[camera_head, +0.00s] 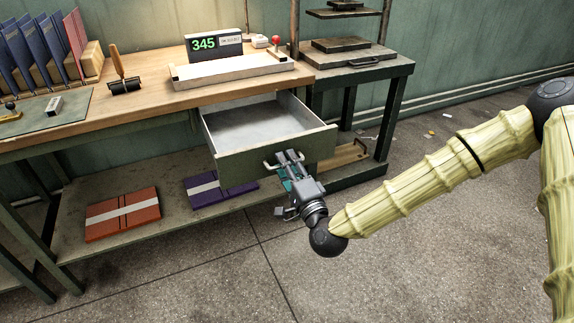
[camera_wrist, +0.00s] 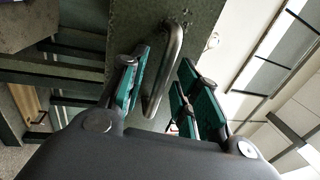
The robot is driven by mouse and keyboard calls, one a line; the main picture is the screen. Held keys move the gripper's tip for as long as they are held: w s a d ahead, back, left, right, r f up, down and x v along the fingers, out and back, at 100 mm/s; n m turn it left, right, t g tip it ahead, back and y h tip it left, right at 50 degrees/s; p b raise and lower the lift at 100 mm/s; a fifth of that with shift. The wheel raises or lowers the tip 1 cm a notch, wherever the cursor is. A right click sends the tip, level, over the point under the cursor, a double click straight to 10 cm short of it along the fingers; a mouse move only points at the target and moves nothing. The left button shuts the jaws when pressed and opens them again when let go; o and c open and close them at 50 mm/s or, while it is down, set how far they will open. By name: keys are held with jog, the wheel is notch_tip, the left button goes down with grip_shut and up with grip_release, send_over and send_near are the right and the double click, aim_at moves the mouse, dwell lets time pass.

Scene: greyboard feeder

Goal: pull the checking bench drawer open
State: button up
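The checking bench drawer (camera_head: 262,118) stands pulled well out from under the wooden bench top, and its grey inside is empty. Its green front (camera_head: 232,167) faces me. The metal bar handle (camera_wrist: 168,65) is on that front; in the head view my gripper partly covers it. My gripper (camera_head: 290,158) is at the handle. In the wrist view its green-padded fingers stand apart on either side of the bar, with a visible gap on the right. The bar lies close to the left finger; whether they touch is unclear.
The bench top (camera_head: 145,92) holds a display reading 345 (camera_head: 205,43), a shallow tray (camera_head: 230,70) and a roller (camera_head: 124,84). The lower shelf (camera_head: 78,205) carries an orange folder (camera_head: 122,213) and a purple folder (camera_head: 205,190). The floor in front is clear.

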jog(key=v, duration=1.2)
jog(key=shift+f, duration=0.15)
jog(key=s+d+f+n+g+h, duration=0.1)
jog(key=s+f+n+g, duration=0.3)
jog(key=f, duration=0.8)
jog(key=s+d+f+n+g+h, duration=0.1)
jog(key=s+f+n+g, duration=0.35)
jog(key=f, duration=0.75)
jog(key=s+d+f+n+g+h, duration=0.1)
jog(key=s+d+f+g+h, duration=0.25)
jog(key=s+d+f, duration=0.45)
jog(key=s+d+f+n+g+h, duration=0.2)
jog(key=s+d+f+g, duration=0.2)
jog(key=s+d, duration=0.4)
jog(key=s+d+g+h, duration=0.2)
jog(key=s+d, duration=0.3)
notch_tip(320, 180, up, 25)
jog(key=p, duration=2.5)
jog(key=shift+a+f+p, duration=0.25)
jog(key=shift+a+p, duration=0.1)
jog(key=shift+p, duration=0.05)
